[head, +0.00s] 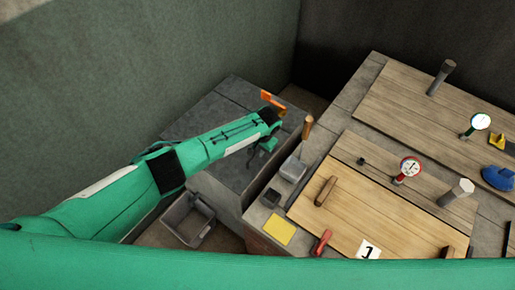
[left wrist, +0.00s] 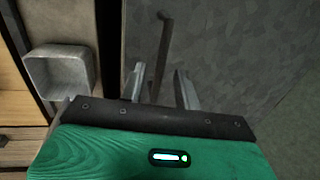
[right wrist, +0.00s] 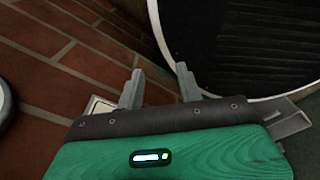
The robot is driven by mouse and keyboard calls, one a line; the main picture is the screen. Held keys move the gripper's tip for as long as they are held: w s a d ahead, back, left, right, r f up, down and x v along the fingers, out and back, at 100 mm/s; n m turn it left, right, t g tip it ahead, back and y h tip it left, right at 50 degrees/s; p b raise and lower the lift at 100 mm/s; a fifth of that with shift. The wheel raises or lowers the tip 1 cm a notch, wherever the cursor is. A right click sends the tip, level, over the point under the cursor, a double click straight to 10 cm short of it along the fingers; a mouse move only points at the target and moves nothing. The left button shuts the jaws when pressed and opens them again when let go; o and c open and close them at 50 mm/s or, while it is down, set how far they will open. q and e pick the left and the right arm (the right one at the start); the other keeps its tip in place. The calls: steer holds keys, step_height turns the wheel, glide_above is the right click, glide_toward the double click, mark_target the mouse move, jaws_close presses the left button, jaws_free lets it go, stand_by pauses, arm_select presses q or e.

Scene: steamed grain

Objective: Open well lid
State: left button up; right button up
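A grey stone block with a dark slab top (head: 225,100), probably the well lid, stands against the left wall. My left gripper (head: 262,147) is over the near right part of this top, at the end of the green arm. In the left wrist view, a thin dark bar (left wrist: 163,45), which looks like a handle, stands out against the grey slab (left wrist: 215,45). The left gripper (left wrist: 161,85) is open, with the bar seen between its fingers. I cannot tell whether they touch it. My right gripper (right wrist: 159,82) is open and empty; the head view does not show it.
A wooden-topped counter (head: 338,225) with gauges and weights stands to the right. A small grey box (head: 293,170) is on its near left edge. A grey bin (head: 188,220) is on the floor. The right wrist view shows brick floor (right wrist: 60,45) and a dark round thing with a pale rim (right wrist: 240,45).

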arm_select(q)
steer(key=shift+f, duration=0.3)
arm_select(e)
steer(key=shift+s+d, duration=0.1)
steer(key=shift+s, duration=0.1)
arm_select(q)
steer(key=shift+c, duration=0.2)
arm_select(e)
steer(key=shift+s, duration=0.1)
arm_select(q)
jaws_close()
steer(key=shift+r, duration=0.1)
